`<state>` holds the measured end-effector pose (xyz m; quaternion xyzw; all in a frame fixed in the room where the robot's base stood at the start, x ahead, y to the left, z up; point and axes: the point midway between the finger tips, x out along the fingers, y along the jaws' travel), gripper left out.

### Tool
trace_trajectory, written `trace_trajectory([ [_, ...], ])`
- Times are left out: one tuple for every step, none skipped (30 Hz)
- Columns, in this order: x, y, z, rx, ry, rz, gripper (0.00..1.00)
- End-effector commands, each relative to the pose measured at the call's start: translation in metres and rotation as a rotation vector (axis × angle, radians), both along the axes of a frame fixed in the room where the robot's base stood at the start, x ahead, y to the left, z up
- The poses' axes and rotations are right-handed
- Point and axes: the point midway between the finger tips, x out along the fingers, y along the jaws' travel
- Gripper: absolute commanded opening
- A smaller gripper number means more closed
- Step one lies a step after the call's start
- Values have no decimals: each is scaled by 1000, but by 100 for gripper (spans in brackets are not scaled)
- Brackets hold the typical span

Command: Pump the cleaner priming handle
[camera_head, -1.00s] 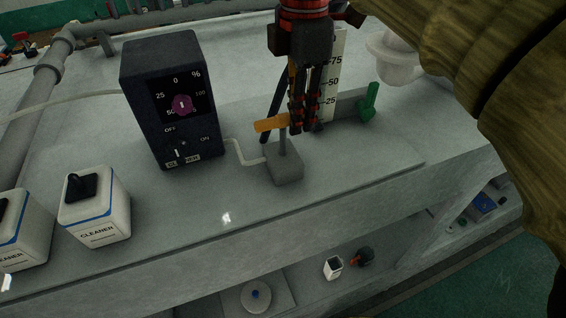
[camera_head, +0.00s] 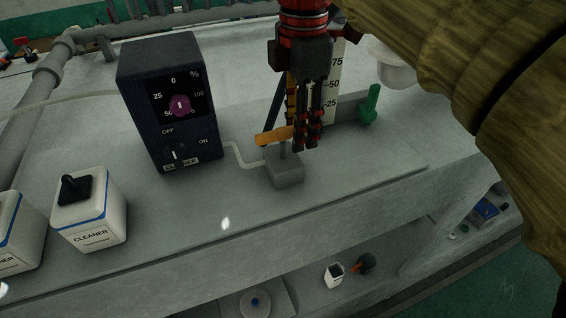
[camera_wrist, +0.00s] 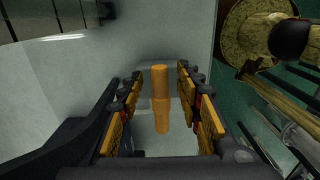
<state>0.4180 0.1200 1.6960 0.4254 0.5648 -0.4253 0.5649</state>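The orange priming handle (camera_head: 273,137) sits on a short post above a small grey pump block (camera_head: 285,172) on the bench. My gripper (camera_head: 306,146) points down over the handle's right part and hides that end in the head view. In the wrist view the handle (camera_wrist: 160,98) lies lengthwise between my two fingers (camera_wrist: 162,92), with a visible gap on each side, so the gripper is open. The pump block shows beneath it. Whether a part of the gripper touches the handle from above cannot be told.
A dark control box (camera_head: 172,105) with a dial, gauge and OFF/ON marks stands left of the pump. A white cleaner bottle (camera_head: 90,215) stands at the left front. A scale plate (camera_head: 337,75) and a green lever (camera_head: 370,105) are close behind my gripper. The bench front is clear.

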Motion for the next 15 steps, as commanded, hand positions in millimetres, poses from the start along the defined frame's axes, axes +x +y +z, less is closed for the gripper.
trace_trajectory([
  [0, 0, 0, 0, 0, 0, 35],
  [0, 0, 0, 0, 0, 0, 35],
  [0, 0, 0, 0, 0, 0, 35],
  [0, 0, 1, 0, 0, 0, 35],
  [0, 0, 2, 0, 0, 0, 35],
  [0, 0, 3, 0, 0, 0, 35],
  [0, 0, 5, 0, 0, 0, 35],
  [0, 0, 7, 0, 0, 0, 35],
  [0, 0, 11, 0, 0, 0, 35],
  [0, 0, 14, 0, 0, 0, 35],
  [0, 0, 17, 0, 0, 0, 35],
  [0, 0, 21, 0, 0, 0, 35],
  [0, 0, 24, 0, 0, 0, 35],
  [0, 0, 26, 0, 0, 0, 35],
  [0, 0, 30, 0, 0, 0, 35],
])
